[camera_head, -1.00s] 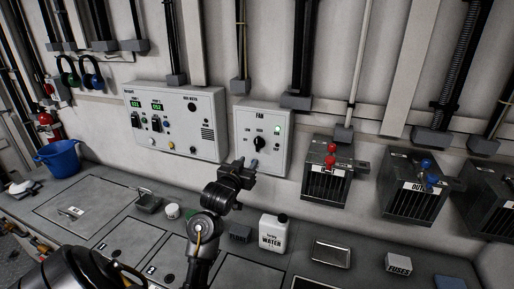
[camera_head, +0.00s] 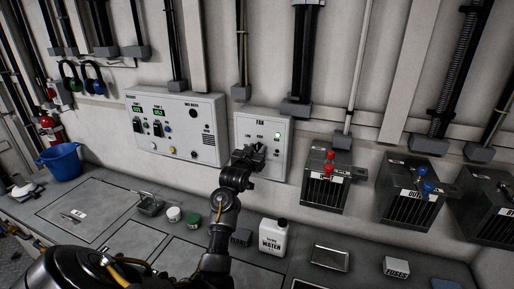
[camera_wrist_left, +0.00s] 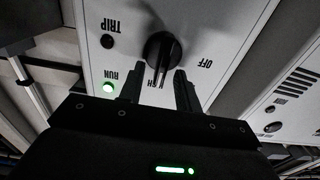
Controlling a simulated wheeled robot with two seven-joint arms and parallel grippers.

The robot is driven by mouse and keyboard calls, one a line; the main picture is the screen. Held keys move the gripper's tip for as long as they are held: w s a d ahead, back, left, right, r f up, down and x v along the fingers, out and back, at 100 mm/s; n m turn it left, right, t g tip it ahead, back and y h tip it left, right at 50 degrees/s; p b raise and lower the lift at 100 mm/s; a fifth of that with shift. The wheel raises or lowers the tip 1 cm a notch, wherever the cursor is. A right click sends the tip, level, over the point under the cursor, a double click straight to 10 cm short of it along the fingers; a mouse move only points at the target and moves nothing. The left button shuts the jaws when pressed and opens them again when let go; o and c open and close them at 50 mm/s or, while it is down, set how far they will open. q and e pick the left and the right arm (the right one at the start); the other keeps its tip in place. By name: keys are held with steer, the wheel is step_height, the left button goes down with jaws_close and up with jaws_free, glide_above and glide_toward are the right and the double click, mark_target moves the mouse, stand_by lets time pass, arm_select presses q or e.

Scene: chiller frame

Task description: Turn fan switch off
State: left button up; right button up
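The fan switch box (camera_head: 279,161) is a pale panel marked FAN on the wall, with a small lit green lamp. In the left wrist view, its panel (camera_wrist_left: 205,35) appears upside down, with a black rotary knob (camera_wrist_left: 160,50) and the words TRIP, RUN and OFF. A green lamp (camera_wrist_left: 108,87) is lit beside RUN. My left gripper (camera_head: 250,153) is in front of the box and hides the knob in the head view. In the wrist view, its two fingers (camera_wrist_left: 158,78) are apart, with tips close to the knob's edge; I cannot tell whether they touch. My right gripper is out of view.
A larger control box (camera_head: 178,126) is on the wall to the left. A vented box with a red valve (camera_head: 325,186) is close on the right. A white water jug (camera_head: 272,240) stands on the bench below, with a green-lidded jar (camera_head: 192,217) to its left.

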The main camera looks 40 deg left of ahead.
arm_select(q)
steer(key=shift+w+a, duration=0.1)
steer(key=shift+w, duration=0.1)
jaws_close()
steer(key=shift+n, duration=0.3)
steer(key=shift+s+a+f+n+p, duration=0.1)
steer(key=shift+a+f+n+p, duration=0.2)
steer(key=shift+n+p, duration=1.75)
steer(key=shift+s+a+f+n+p, duration=0.1)
steer(key=shift+a+f+n+p, duration=0.25)
steer(key=shift+n, duration=3.35)
steer(key=shift+s+a+f+n+p, duration=0.15)
steer(key=shift+n+p, duration=1.1)
steer(key=shift+n, duration=1.6)
